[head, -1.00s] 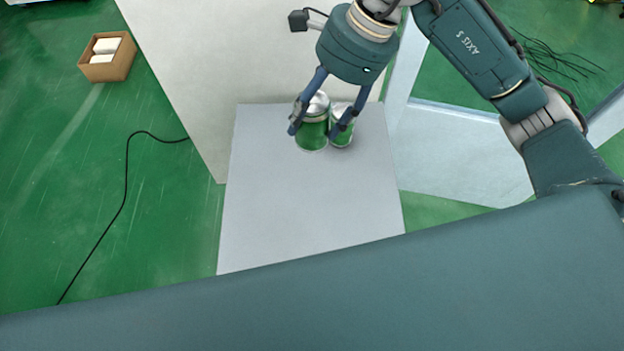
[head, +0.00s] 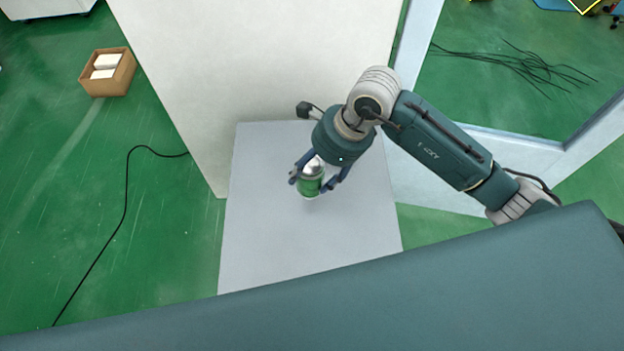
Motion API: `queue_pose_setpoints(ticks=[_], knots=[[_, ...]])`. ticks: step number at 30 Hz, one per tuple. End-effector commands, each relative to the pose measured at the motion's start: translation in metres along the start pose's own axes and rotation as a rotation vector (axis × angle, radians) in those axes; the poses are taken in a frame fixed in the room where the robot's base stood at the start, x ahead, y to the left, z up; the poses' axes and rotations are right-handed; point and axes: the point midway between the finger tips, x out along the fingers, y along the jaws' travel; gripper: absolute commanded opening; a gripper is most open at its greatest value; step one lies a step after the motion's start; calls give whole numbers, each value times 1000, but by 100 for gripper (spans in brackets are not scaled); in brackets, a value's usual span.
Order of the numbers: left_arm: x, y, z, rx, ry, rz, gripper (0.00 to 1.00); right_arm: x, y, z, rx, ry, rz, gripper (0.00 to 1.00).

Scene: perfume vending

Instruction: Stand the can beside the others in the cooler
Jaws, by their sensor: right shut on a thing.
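A green can (head: 310,184) with a silver top is between the fingers of my right gripper (head: 318,182), above the pale grey tabletop. The can looks upright or nearly so. I cannot tell whether its base touches the surface. My right gripper is shut on this can. My wrist covers part of the table behind it, so a second can there could be hidden. My left gripper is not in view. No cooler can be made out for certain.
The pale grey tabletop (head: 290,245) is clear in front of the can. A large white panel or cabinet side (head: 250,60) stands behind it. A cardboard box (head: 107,75) and a black cable (head: 125,195) lie on the green floor at left.

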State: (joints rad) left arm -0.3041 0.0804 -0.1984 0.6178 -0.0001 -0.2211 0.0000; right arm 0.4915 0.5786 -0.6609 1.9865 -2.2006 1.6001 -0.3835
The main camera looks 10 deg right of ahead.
Motion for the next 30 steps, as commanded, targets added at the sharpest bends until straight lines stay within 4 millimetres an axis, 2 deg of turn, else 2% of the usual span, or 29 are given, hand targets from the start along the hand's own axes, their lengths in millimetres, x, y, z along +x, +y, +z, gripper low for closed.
queue_pose_setpoints(ticks=[5, 12, 23, 24, 27, 30], knots=[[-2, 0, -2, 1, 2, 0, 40, 10, 0, -3, 1, -1, 1, 17], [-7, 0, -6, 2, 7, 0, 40, 41, 1, -15, 1, -2, 2, 17], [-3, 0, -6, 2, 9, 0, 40, 47, 0, -18, -2, -1, -2, 17], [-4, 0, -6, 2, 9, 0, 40, 47, 1, -18, -1, 0, 0, 60], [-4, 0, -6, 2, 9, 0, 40, 46, 1, -18, -1, 0, 0, 76], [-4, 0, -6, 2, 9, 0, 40, 46, 1, -18, -1, 0, 0, 76]])
